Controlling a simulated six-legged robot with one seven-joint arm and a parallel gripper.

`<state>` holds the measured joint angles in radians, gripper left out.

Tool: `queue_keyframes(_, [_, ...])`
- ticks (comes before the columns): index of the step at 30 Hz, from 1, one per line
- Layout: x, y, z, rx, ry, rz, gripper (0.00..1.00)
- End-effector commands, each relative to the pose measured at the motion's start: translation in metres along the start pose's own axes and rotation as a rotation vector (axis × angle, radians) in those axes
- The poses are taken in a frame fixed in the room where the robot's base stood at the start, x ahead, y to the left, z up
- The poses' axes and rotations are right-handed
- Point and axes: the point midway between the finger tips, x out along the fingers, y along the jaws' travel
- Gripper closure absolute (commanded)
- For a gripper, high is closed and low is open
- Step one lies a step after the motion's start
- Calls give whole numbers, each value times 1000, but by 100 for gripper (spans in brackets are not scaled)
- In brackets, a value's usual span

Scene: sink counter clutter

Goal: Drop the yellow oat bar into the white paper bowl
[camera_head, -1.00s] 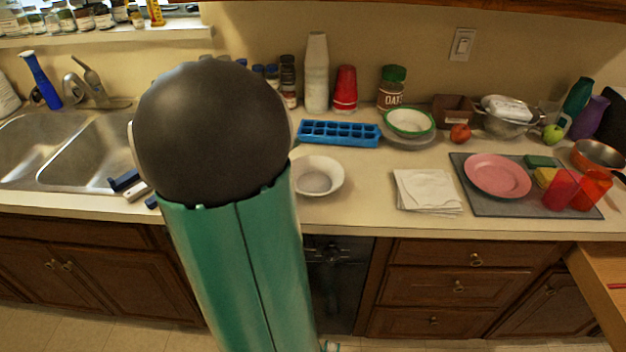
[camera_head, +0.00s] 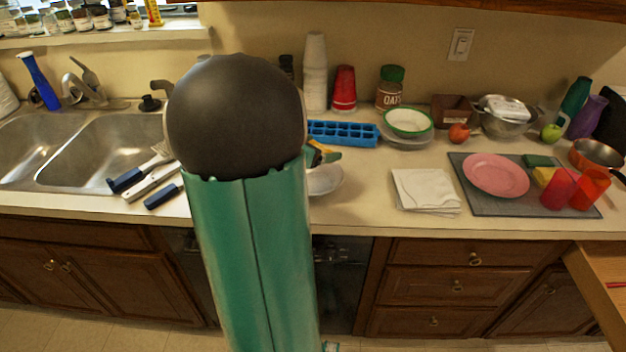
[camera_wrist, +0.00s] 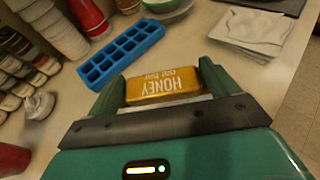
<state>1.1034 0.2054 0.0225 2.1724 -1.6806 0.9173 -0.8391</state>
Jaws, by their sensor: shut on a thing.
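The yellow oat bar (camera_wrist: 162,86), with "HONEY" on its wrapper, is held between the two green fingers of my gripper (camera_wrist: 160,92) in the wrist view. In the head view my gripper (camera_head: 325,154) shows just right of my arm, with a bit of yellow bar (camera_head: 318,146) at it. The white paper bowl (camera_head: 326,181) stands on the counter just below the gripper in the picture, partly hidden behind my arm. I cannot tell how high the bar is above it. The bowl is not visible in the wrist view.
A blue ice tray (camera_head: 343,133) lies behind the bowl. White napkins (camera_head: 427,190) lie to the right, and a pink plate (camera_head: 497,175) sits on a grey mat. Blue-handled utensils (camera_head: 150,180) lie by the sink. Stacked cups (camera_head: 315,72) stand at the back.

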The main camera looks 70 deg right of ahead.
Motion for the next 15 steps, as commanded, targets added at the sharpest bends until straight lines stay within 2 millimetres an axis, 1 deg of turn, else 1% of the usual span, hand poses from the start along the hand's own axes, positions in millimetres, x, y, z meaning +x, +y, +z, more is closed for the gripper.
queue_keyframes(3, [1,0,-3,-2,0,1,35])
queue_keyframes(9, [1,0,-3,-1,0,1,35])
queue_keyframes(10, [1,0,-3,-1,0,1,9])
queue_keyframes(11, [1,0,-3,-1,0,1,4])
queue_keyframes(12, [1,0,-3,-1,0,1,0])
queue_keyframes(15, [1,0,-3,-1,0,1,0])
